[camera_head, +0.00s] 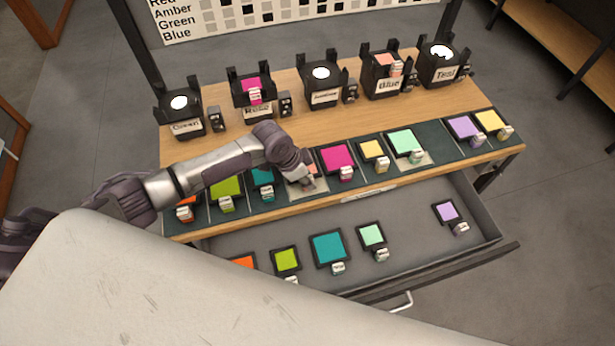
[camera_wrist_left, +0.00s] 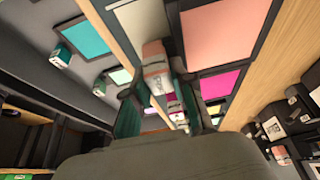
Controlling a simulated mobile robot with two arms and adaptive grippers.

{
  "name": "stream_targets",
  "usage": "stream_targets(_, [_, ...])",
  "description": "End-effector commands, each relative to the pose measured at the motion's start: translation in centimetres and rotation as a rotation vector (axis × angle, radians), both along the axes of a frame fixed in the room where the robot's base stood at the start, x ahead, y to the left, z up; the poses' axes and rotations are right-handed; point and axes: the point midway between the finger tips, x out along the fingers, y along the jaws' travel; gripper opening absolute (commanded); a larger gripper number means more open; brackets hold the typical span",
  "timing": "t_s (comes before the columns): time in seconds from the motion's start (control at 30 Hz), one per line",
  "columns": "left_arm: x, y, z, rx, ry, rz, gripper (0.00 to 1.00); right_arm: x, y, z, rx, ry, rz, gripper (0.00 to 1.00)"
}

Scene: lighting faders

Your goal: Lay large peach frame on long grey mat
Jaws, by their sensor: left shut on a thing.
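The large peach frame (camera_wrist_left: 222,38) has a dark border and fills the top of the left wrist view. In the head view only a small part of the peach frame (camera_head: 311,170) shows beside my gripper. My left gripper (camera_head: 306,186) is shut on the frame's pale label tab (camera_wrist_left: 155,65). A light grey mat (camera_head: 320,186) shows under and around the gripper, and a pale strip of it (camera_wrist_left: 140,22) shows beside the frame in the wrist view. Whether the frame touches the mat is hidden. My right gripper is not in view.
Neighbouring frames stand close: teal (camera_head: 263,177) to the left, magenta (camera_head: 337,157) to the right. Behind is a row of black lamps, one labelled Blue (camera_head: 388,84) with a peach frame in it. An open drawer (camera_head: 400,275) in front holds several frames.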

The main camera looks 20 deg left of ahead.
Motion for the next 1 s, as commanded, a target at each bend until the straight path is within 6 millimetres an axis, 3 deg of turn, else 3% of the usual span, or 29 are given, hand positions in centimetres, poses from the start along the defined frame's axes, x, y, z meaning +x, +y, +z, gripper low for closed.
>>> stream_targets(0.2, [0.0, 0.0, -0.6, -0.001, -0.001, 0.000, 0.00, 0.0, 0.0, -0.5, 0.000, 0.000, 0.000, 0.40])
stream_targets(0.23, [0.0, 0.0, -0.6, 0.000, -0.001, 0.000, 0.26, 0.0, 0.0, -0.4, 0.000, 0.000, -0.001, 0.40])
stream_targets(0.4, [0.0, 0.0, -0.5, 0.000, -0.001, 0.000, 0.54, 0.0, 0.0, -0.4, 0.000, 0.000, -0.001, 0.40])
stream_targets(0.77, [-0.1, 0.2, -0.2, 0.001, 0.001, 0.000, 0.54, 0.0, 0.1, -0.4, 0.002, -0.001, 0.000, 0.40])
stream_targets(1.0, [-0.9, 1.4, 3.4, 0.000, -0.002, 0.000, 0.54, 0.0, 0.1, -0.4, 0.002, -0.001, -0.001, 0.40])
